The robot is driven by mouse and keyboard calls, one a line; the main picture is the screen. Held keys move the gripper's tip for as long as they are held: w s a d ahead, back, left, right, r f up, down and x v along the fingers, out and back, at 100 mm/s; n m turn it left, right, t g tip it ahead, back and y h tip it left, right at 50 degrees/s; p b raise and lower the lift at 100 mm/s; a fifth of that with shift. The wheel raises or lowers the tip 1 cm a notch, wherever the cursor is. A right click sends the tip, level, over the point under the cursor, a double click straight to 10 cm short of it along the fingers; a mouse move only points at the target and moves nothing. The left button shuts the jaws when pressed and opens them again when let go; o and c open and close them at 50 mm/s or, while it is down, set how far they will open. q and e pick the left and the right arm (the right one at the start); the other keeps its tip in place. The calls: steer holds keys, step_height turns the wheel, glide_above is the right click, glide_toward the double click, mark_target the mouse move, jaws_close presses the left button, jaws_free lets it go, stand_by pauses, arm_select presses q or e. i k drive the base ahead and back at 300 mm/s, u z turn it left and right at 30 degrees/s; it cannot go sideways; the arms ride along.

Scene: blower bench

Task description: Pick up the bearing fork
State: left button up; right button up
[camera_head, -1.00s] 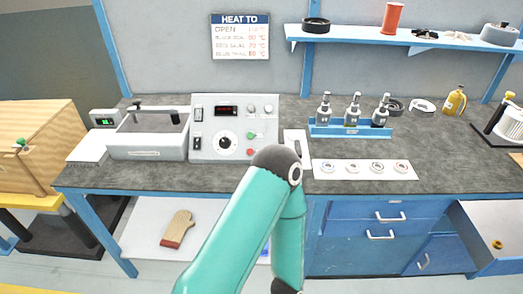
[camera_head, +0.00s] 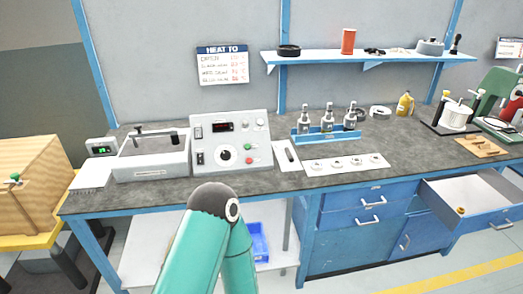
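I cannot pick out the bearing fork for certain. A narrow white plate with a dark slot or object (camera_head: 287,156) lies on the grey bench (camera_head: 330,183), right of the control box (camera_head: 233,140); what it holds is too small to tell. A small wooden board with pieces on it (camera_head: 482,146) lies at the bench's right end, also unclear. One of my teal arms rises from the bottom middle and bends at a dark joint in front of the bench. Neither gripper shows in the head view.
A tank (camera_head: 152,160) stands left of the control box. A blue rack (camera_head: 328,134) holds several bottles, behind a white strip with several rings (camera_head: 345,165). An open drawer (camera_head: 475,202) juts out at lower right. A wooden crate (camera_head: 35,190) stands left. A blue bin (camera_head: 257,242) sits below.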

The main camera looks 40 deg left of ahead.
mark_target(286, 149)
steer(key=u, duration=0.3)
steer(key=i, duration=0.85)
steer(key=u, duration=0.1)
